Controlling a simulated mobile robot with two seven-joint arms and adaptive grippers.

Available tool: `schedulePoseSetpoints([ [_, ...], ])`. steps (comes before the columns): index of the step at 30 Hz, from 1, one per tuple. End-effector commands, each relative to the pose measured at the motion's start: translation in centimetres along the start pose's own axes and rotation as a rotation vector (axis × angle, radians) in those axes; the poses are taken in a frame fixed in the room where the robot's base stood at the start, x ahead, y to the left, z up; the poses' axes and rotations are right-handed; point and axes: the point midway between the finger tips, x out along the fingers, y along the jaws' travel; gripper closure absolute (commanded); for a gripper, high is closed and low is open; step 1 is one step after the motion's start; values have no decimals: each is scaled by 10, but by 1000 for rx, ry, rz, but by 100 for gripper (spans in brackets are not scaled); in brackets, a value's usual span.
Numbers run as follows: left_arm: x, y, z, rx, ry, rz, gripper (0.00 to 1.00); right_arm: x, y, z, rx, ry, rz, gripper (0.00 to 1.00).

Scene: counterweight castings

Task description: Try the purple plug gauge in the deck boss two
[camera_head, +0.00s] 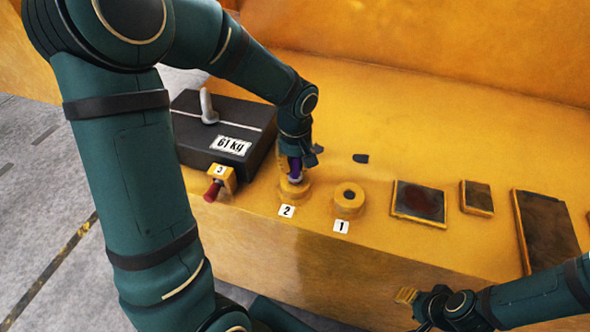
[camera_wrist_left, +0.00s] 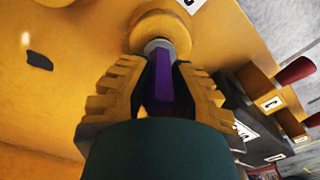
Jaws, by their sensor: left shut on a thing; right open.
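My left gripper (camera_head: 296,160) is shut on the purple plug gauge (camera_head: 295,169), right above deck boss two (camera_head: 293,193), a round yellow boss with a "2" label in front. In the left wrist view the purple handle (camera_wrist_left: 163,88) sits between the yellow finger pads. Its grey end (camera_wrist_left: 160,46) meets the boss (camera_wrist_left: 162,27). The bore is hidden, so I cannot tell how deep the end sits. The gauge looks about upright. My right gripper (camera_head: 408,300) is open and empty, low at the front right, apart from the bosses.
Boss one (camera_head: 349,200) stands to the right with an open bore. A dark 61 Kg block (camera_head: 225,130) lies left. A red-handled gauge (camera_head: 213,191) is by label 3 in front of it. Dark plates (camera_head: 419,203) lie further right. A small dark patch (camera_head: 361,158) is behind boss one.

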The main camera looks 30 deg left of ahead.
Motion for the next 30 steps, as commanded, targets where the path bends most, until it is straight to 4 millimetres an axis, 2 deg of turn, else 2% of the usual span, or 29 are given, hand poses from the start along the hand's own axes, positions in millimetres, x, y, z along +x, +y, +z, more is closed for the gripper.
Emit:
schedulePoseSetpoints([
  [5,-4,0,0,0,1,1,100,-3,-1,0,0,0,0,53],
  [30,-49,0,-1,-1,1,2,100,-32,-12,-4,0,0,0,53],
])
